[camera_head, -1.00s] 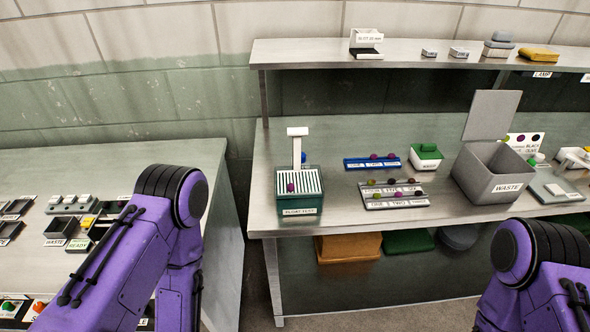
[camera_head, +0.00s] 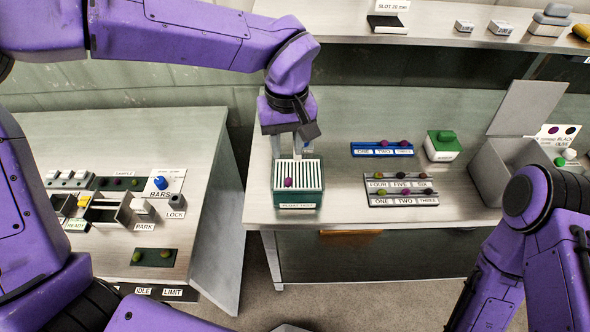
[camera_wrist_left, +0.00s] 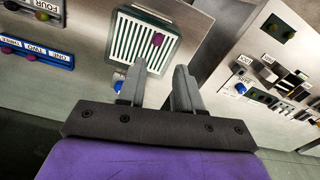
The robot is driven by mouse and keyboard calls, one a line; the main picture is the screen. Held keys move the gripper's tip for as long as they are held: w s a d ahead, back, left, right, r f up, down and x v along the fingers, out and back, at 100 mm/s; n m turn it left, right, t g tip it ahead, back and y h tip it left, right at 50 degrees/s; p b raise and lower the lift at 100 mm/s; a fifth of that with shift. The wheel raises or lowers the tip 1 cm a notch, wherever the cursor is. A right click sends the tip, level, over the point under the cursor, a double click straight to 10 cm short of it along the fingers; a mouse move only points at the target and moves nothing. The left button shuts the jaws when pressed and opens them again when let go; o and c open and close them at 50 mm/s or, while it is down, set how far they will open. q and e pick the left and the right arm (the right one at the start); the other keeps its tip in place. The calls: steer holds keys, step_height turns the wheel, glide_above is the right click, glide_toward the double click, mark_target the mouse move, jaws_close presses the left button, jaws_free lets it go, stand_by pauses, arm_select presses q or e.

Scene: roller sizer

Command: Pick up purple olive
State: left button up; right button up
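A purple olive (camera_head: 288,183) lies on the white slatted top of the green float test box (camera_head: 298,207). It also shows in the left wrist view (camera_wrist_left: 157,39), on the slats beyond my fingertips. My left gripper (camera_head: 290,150) is above the back of this box. In the left wrist view its two fingers (camera_wrist_left: 162,72) are apart with nothing between them. More purple olives sit in the blue rack (camera_head: 383,153) and in the grey rack labelled one to six (camera_head: 400,200). My right arm is at the lower right; its gripper is out of view.
A white box with a green top (camera_head: 443,146) and a grey bin (camera_head: 505,165) with a raised lid stand to the right. A shelf (camera_head: 430,30) runs above the bench. A side table (camera_head: 215,215) with trays and a blue knob (camera_head: 160,182) is at left.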

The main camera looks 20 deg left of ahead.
mark_target(289, 179)
arm_select(q)
step_height(289, 179, down, 5)
steer(key=shift+w+d+f+p, duration=0.1)
steer(key=shift+w+d+p, duration=0.05)
steer(key=shift+p, duration=0.15)
steer(key=shift+f, duration=0.3)
steer(key=f, duration=0.2)
steer(key=f+p, duration=0.1)
steer(key=f, duration=0.2)
steer(key=shift+w+a+f, duration=0.15)
steer(key=shift+a+f, duration=0.05)
steer(key=shift+f, duration=0.05)
steer(key=shift+c, duration=0.9)
steer(key=c, duration=0.3)
arm_select(e)
steer(key=shift+w+r, duration=0.2)
steer(key=shift+r, duration=0.1)
